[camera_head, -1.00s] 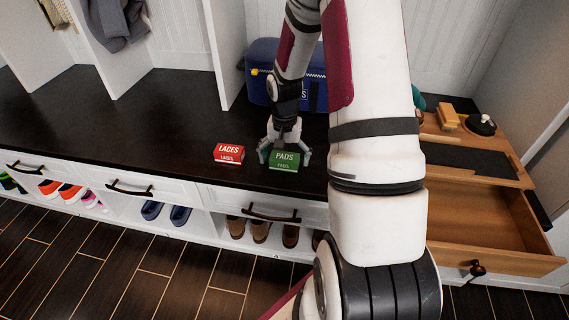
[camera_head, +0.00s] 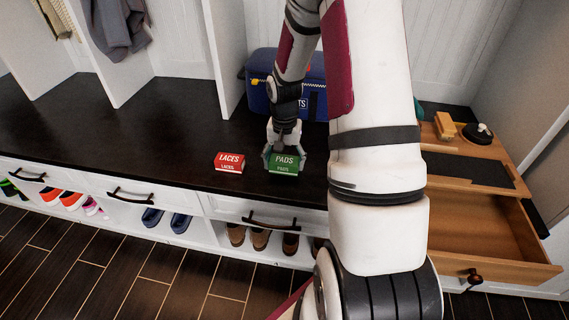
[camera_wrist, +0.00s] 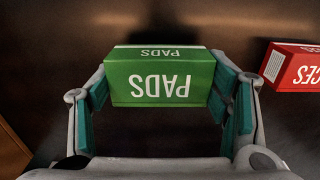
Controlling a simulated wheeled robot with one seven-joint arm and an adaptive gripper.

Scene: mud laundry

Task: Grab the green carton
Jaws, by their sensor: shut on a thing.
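The green carton (camera_head: 284,163), lettered PADS, sits on the dark bench top near its front edge in the head view. It also shows upside down in the wrist view (camera_wrist: 160,80), between the two teal-padded fingers. My gripper (camera_head: 283,155) reaches down from behind the carton and is shut on its two sides. In the wrist view my gripper (camera_wrist: 164,100) has a finger at each end of the carton. The carton appears level; I cannot tell whether it is clear of the bench.
A red LACES carton (camera_head: 229,162) stands just left of the green one. A blue bin (camera_head: 262,88) stands behind my gripper. An open wooden drawer (camera_head: 490,235) juts out at right. The bench top (camera_head: 110,120) is clear to the left.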

